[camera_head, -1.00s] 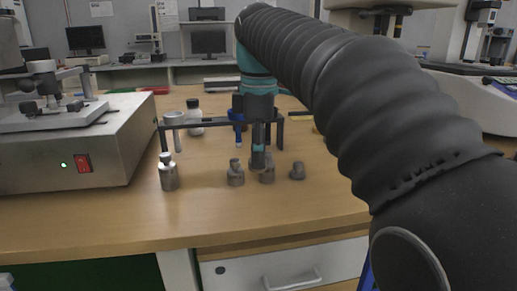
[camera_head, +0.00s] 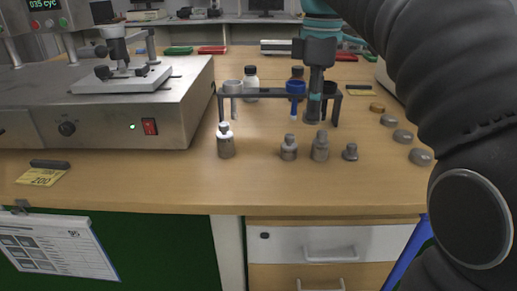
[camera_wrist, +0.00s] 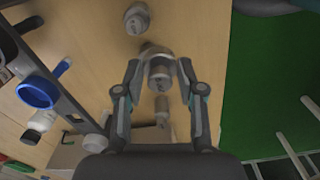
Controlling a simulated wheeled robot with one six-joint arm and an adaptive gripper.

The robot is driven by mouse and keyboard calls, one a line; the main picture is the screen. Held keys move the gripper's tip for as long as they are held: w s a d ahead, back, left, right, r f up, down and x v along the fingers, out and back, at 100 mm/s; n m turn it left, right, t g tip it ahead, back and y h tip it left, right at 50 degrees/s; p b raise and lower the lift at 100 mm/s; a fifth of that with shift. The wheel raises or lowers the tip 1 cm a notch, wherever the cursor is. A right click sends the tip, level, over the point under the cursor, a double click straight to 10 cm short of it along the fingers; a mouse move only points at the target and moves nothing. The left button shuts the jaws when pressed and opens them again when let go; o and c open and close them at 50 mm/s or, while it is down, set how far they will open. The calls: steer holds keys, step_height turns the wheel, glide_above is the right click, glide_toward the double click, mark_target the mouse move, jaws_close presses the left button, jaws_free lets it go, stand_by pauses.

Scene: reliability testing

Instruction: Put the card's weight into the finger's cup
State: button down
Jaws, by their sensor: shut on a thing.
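A yellow card (camera_head: 41,177) reading "200" lies at the bench's left front. My gripper (camera_head: 314,117) points down at the third weight from the left. In the wrist view my gripper (camera_wrist: 161,72) is shut on that weight (camera_wrist: 160,80), its fingers on either side. It seems upright at bench level. Behind, a dark rack (camera_head: 265,92) carries a blue cup (camera_head: 295,86) with a blue pin beneath, and a grey cup (camera_head: 232,86).
A metal tester box (camera_head: 100,115) stands on the left. Several round discs (camera_head: 403,136) lie on the right. The bench front between card and weights is clear.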

steer(key=w+a+f, duration=0.1)
steer(key=a+f, duration=0.1)
steer(key=a, duration=0.1)
steer(key=w+a+f, duration=0.1)
steer(key=a+f, duration=0.1)
steer(key=a, duration=0.2)
steer(key=w+a+f+b, duration=0.1)
steer(key=a+f, duration=0.1)
steer(key=a, duration=0.1)
steer(key=shift+w+a+f, duration=0.15)
steer(key=shift+w+f, duration=0.05)
steer(key=shift+f, duration=1.85)
steer(key=shift+f, duration=0.15)
steer(key=c, duration=0.7)
jaws_free()
steer(key=shift+f+b, duration=0.15)
steer(key=shift+b, duration=0.2)
